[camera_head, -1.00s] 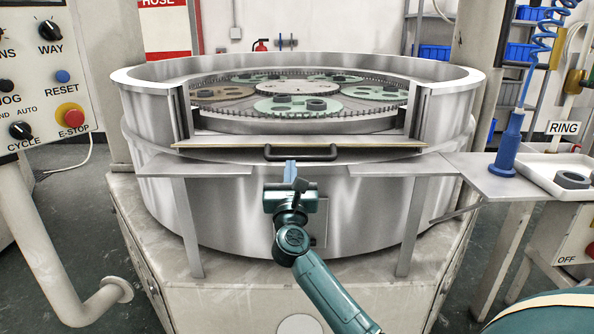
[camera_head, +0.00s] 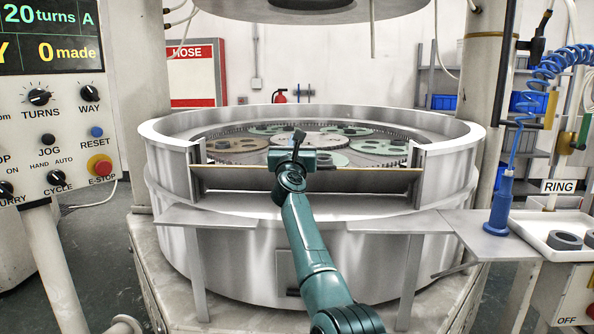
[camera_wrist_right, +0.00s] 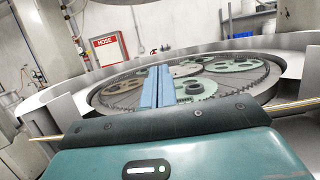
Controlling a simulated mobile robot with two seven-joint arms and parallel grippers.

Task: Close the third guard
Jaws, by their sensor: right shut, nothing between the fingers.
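The guard (camera_head: 360,181) is a grey metal panel with a thin brown top edge, across the front opening of the round lapping machine. It stands low in the opening, and the plate and gears show above it. Its middle and handle are hidden behind my right arm. My right gripper (camera_head: 298,139) is shut and empty, at the middle of the guard's top edge, with its fingers pointing towards the machine. In the right wrist view its blue fingers (camera_wrist_right: 157,86) lie together before the plate, and the guard's edge (camera_wrist_right: 298,106) shows at both sides. I cannot tell whether it touches the guard. My left gripper is out of view.
The machine's round wall (camera_head: 455,165) surrounds the toothed plate with green and brown carriers (camera_head: 345,156). A control panel (camera_head: 50,110) stands at the left. A shelf with a blue nozzle (camera_head: 500,205) and a white ring tray (camera_head: 560,228) is at the right.

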